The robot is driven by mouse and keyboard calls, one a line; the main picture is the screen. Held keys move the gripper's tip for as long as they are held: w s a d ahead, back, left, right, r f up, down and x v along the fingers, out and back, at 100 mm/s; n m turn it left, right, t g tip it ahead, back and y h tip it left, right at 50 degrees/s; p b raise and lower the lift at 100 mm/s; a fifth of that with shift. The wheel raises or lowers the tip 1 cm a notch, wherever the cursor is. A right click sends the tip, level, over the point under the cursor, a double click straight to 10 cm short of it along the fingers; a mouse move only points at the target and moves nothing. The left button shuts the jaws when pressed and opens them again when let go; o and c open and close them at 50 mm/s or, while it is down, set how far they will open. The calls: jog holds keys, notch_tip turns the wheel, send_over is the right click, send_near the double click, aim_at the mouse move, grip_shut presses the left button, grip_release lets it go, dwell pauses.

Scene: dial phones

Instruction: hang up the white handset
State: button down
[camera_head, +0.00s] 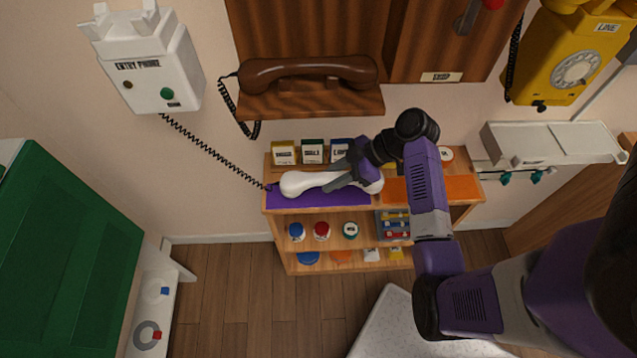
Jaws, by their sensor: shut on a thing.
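The white handset (305,182) lies along the purple mat (318,200) on top of the wooden shelf unit. My gripper (345,176) is shut on the handset near its middle and hides part of it. I cannot tell whether the handset still touches the mat. A black coiled cord (215,152) runs from the handset's left end up to the white entry phone (152,68) on the wall at upper left. The entry phone has a green button, and white prongs at its top hold nothing.
A brown handset (308,72) rests on the wooden wall phone above the shelf. A yellow dial phone (570,60) hangs at upper right. Several small boxes (312,150) stand behind the white handset. A green panel (65,260) fills the lower left. Wall between entry phone and shelf is clear except for cords.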

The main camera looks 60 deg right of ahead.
aim_at(334, 177)
jog(key=shift+w+a+r+p, duration=0.1)
jog(key=shift+w+a+p, duration=0.2)
jog(key=shift+w+a, duration=0.8)
jog(key=shift+w+f, duration=0.25)
jog(key=shift+f, duration=0.85)
jog(key=shift+f+p, duration=0.3)
jog(key=shift+f, duration=0.25)
jog(key=c, duration=1.1)
grip_release()
jog(key=shift+f, duration=0.2)
jog(key=b+v, duration=0.1)
jog(key=v, duration=0.7)
jog(key=shift+a+r, duration=0.1)
jog(key=shift+a, duration=0.1)
